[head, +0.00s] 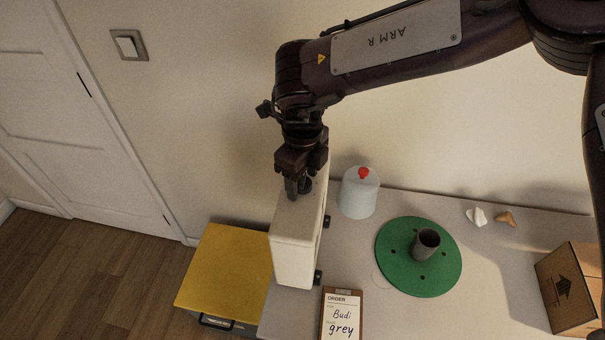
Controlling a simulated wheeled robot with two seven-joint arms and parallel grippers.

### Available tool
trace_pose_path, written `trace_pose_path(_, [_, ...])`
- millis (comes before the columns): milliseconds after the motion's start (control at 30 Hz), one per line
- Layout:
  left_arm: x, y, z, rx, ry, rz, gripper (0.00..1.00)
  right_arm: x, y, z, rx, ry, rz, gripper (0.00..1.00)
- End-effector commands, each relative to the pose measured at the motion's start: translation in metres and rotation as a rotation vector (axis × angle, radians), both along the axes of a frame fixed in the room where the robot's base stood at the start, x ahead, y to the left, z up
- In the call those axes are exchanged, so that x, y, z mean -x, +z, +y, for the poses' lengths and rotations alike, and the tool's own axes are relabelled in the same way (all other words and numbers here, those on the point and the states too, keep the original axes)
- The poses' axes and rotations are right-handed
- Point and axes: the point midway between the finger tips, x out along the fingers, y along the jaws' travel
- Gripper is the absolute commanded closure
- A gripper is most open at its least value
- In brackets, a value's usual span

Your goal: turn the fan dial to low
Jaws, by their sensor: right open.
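A white upright box-shaped unit (294,255), which looks like the fan, stands at the left end of the table on dark feet. A dark round knob (306,184), apparently the dial, sits on its top near the back. My right gripper (298,190) points down at the top of the unit, with its fingers open at the knob. I cannot tell whether the fingers touch it. The gripper partly hides the knob, and its setting cannot be read. My left gripper is out of view.
On the grey table (365,270) are a white jar with a red top (358,195), a green disc (400,272) bearing a dark cylinder (426,243), an order clipboard (341,318), two small pieces and a cardboard box (572,290). A yellow-topped bin (225,270) stands left.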

Motion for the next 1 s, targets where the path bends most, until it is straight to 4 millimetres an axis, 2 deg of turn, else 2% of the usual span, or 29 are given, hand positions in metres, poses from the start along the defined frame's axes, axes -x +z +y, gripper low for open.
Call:
trace_pose_path(67, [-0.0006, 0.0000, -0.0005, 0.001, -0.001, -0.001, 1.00, -0.0001, 0.0001, -0.0001, 0.000, 0.000, 0.000, 0.50])
trace_pose_path(333, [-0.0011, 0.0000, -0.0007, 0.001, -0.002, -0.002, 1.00, -0.0002, 0.0004, -0.0002, 0.000, 0.000, 0.000, 0.86])
trace_pose_path(667, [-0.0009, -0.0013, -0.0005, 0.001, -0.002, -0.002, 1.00, -0.0006, 0.0003, 0.0002, -0.002, -0.046, -0.001, 0.87])
trace_pose_path(1000, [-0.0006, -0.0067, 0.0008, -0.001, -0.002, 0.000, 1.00, -0.0010, -0.0001, 0.0006, -0.005, -0.282, 0.000, 0.87])
